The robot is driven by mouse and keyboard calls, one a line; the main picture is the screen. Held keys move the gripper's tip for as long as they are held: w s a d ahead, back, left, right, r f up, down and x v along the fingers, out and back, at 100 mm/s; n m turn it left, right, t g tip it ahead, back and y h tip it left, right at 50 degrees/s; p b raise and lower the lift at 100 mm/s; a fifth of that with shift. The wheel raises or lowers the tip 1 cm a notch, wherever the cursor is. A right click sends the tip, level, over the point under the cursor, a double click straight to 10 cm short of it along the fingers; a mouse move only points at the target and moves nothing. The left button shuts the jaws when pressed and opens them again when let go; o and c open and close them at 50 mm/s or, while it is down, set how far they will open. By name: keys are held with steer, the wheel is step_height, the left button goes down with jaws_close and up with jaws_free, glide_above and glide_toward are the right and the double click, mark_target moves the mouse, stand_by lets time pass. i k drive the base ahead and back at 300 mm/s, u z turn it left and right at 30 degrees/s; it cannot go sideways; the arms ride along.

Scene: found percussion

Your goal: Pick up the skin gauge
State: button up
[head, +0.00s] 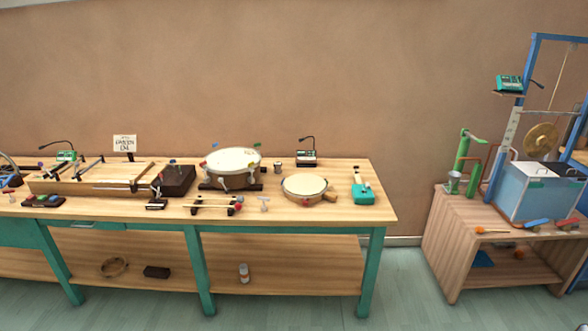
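I cannot tell for certain which object is the skin gauge. A small pale upright piece with a dark top (278,167) stands just right of the white-skinned drum (232,161) on the long wooden workbench (345,218). A teal tool with an upright handle (362,193) lies near the bench's right end. A small pale T-shaped piece (264,203) lies near the front edge, left of a flat round drum with a short handle (304,187). My gripper is not in view.
A long wooden instrument (95,179) and a dark block (173,180) fill the bench's left part. A rack with mallets (212,204) lies near the front edge. A lower stand (466,235) on the right holds a blue tank (536,192). Floor shows between bench and stand.

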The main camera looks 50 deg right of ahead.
mark_target(277, 165)
steer(key=z, duration=0.55)
steer(key=i, duration=1)
steer(key=u, duration=0.05)
